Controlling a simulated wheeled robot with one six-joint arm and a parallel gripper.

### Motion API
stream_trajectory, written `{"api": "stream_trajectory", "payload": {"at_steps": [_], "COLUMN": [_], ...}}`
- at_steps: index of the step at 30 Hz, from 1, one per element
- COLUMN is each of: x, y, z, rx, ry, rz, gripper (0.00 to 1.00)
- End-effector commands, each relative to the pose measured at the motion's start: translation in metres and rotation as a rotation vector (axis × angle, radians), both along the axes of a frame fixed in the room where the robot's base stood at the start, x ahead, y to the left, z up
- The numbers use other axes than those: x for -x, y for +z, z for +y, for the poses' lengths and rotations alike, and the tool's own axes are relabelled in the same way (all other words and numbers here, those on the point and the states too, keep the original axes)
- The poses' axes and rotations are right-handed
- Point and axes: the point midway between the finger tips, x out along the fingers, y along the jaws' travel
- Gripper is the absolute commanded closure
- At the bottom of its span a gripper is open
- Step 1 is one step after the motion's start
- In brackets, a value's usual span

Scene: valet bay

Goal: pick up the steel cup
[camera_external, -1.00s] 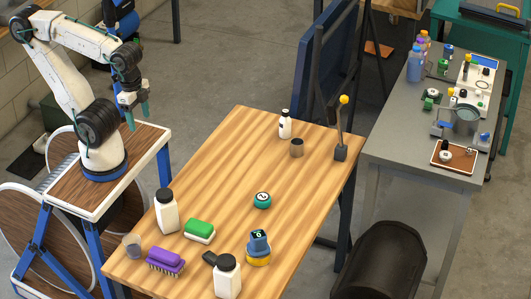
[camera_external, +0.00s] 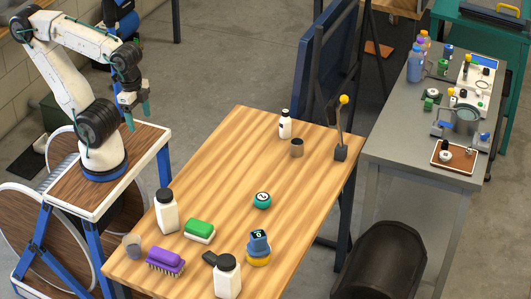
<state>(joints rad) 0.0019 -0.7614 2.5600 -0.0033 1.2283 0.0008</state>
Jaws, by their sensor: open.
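Two small cups stand on the wooden table. One dark grey, metal-looking cup (camera_external: 297,148) is upright near the far end, just in front of a small white bottle with a black cap (camera_external: 285,125). A lighter grey cup (camera_external: 132,245) stands at the near left edge, beside a purple brush. I cannot tell for sure which is the steel cup. My gripper (camera_external: 137,117) is open and empty, fingers pointing down beside my base stand. It is left of the table and well away from both cups.
The table also holds a white bottle (camera_external: 166,212), a green-and-white sponge (camera_external: 200,230), the purple brush (camera_external: 165,261), a teal round item (camera_external: 262,200), a blue-and-yellow device (camera_external: 258,247) and a yellow-knobbed lever (camera_external: 341,140). The table's left-middle is clear.

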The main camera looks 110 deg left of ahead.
Motion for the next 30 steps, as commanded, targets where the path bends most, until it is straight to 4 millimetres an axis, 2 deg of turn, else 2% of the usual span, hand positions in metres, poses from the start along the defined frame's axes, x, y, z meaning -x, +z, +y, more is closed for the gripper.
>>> {"api": "stream_trajectory", "payload": {"at_steps": [7, 11, 14, 18, 20, 24, 30], "x": [-0.001, -0.022, -0.059, -0.128, -0.156, -0.213, -0.272], "y": [0.000, -0.004, -0.012, -0.031, -0.041, -0.067, -0.115], "z": [0.000, 0.006, 0.019, 0.053, 0.071, 0.118, 0.197], "rx": [0.000, -0.003, -0.011, -0.031, -0.044, -0.075, -0.132], "ry": [0.001, 0.028, 0.072, 0.153, 0.186, 0.263, 0.361], "rz": [-0.002, -0.029, -0.087, -0.204, -0.257, -0.378, -0.551], "gripper": [0.30, 0.30, 0.30, 0.30, 0.30, 0.30, 0.30]}}
